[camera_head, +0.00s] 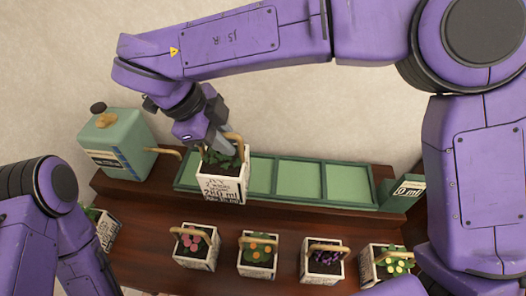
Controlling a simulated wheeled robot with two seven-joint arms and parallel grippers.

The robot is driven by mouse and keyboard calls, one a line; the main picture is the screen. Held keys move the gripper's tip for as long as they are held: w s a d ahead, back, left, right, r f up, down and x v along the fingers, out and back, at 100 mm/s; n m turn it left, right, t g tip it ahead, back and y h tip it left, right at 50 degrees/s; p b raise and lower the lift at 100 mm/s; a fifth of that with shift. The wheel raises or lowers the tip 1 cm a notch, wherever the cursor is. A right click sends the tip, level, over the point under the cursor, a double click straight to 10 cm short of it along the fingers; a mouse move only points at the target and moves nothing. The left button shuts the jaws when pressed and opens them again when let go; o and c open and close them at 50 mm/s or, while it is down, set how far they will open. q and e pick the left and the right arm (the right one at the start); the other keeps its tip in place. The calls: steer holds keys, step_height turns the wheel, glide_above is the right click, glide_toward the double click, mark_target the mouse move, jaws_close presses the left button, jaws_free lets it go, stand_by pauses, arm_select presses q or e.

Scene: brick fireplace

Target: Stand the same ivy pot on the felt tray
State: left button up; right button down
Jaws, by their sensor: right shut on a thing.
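The ivy pot (221,187) is a white, printed, square pot with green leaves and a tan handle. My right gripper (226,146) is shut on it, at the handle side, with the pot below the fingers and nearly upright. The felt tray (310,204) is a long dark green frame with green felt compartments on the raised back shelf. The pot is in front of the tray's left part and hides some of it; its lower edge overlaps the front rim in the picture. I cannot tell whether it touches the tray. My left gripper is out of view.
A green can (122,140) with a spout stands left of the tray, and a small green labelled box (403,193) at its right end. Several flower pots (257,257) line the lower front. Another pot (106,232) is partly behind my left arm. The tray's right compartments are empty.

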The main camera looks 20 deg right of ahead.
steer(key=w+d+f+p, duration=0.3)
steer(key=w+d+f, duration=0.4)
steer(key=w+f, duration=0.3)
steer(key=shift+a+p+x, duration=0.25)
steer(key=shift+p+x, duration=0.15)
steer(key=shift+x, duration=0.75)
steer(key=shift+f, duration=0.2)
steer(key=c, duration=1.1)
jaws_free()
steer(key=b+v, duration=0.1)
steer(key=v, duration=1.1)
steer(key=shift+s+r, duration=0.1)
